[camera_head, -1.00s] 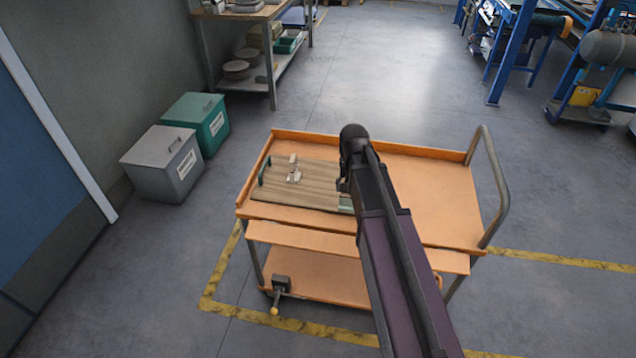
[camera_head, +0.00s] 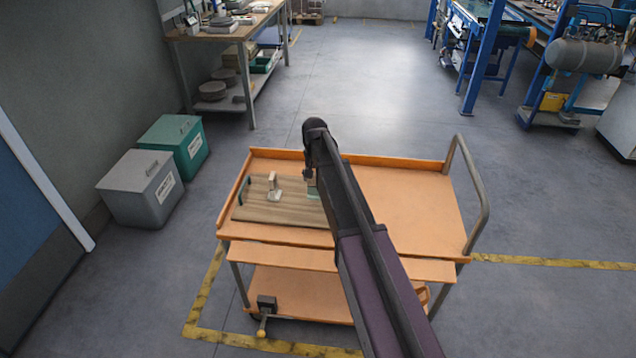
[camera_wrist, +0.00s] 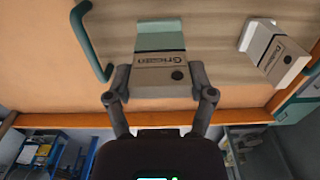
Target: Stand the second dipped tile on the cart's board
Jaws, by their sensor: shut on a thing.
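My gripper (camera_wrist: 158,82) is shut on a pale tile (camera_wrist: 158,70) with dark lettering, a dark round spot and a green dipped end. That end points away from the gripper, toward the wooden board (camera_wrist: 208,28). In the head view my gripper (camera_head: 311,172) is over the right part of the board (camera_head: 262,212), partly hidden by my arm, with the tile's green end (camera_head: 313,192) below it. I cannot tell whether the tile touches the board. Another tile (camera_head: 273,186) stands upright on the board to its left; it also shows at right in the wrist view (camera_wrist: 272,52).
The board lies on the left part of an orange cart (camera_head: 410,200) with a grey push handle (camera_head: 478,185). A green board handle (camera_wrist: 88,42) is close beside the held tile. Grey (camera_head: 140,188) and green (camera_head: 175,146) bins stand left. The cart's right top is clear.

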